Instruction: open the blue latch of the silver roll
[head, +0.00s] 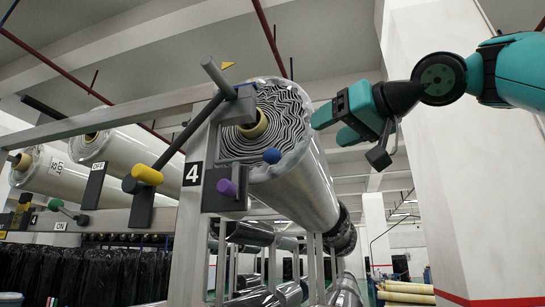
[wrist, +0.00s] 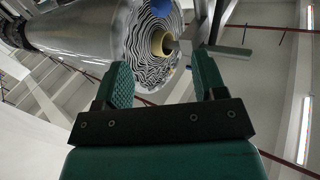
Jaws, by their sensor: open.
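The silver roll (head: 305,190) hangs in the rack marked 4, its wavy layered end facing me. The blue latch knob (head: 271,156) sits on a thin rod across the lower part of that end. My gripper (head: 333,127) is open and empty, to the right of the roll's end and apart from the blue knob. In the wrist view the roll (wrist: 85,30) lies beyond my open fingers (wrist: 162,62). The blue knob (wrist: 161,8) shows there at the top edge, partly cut off.
A purple knob (head: 226,187) is on a dark plate left of the blue one. A dark bar with a yellow grip (head: 147,174) and a grey handle (head: 217,76) project from the rack frame. A white pillar (head: 455,140) stands at the right.

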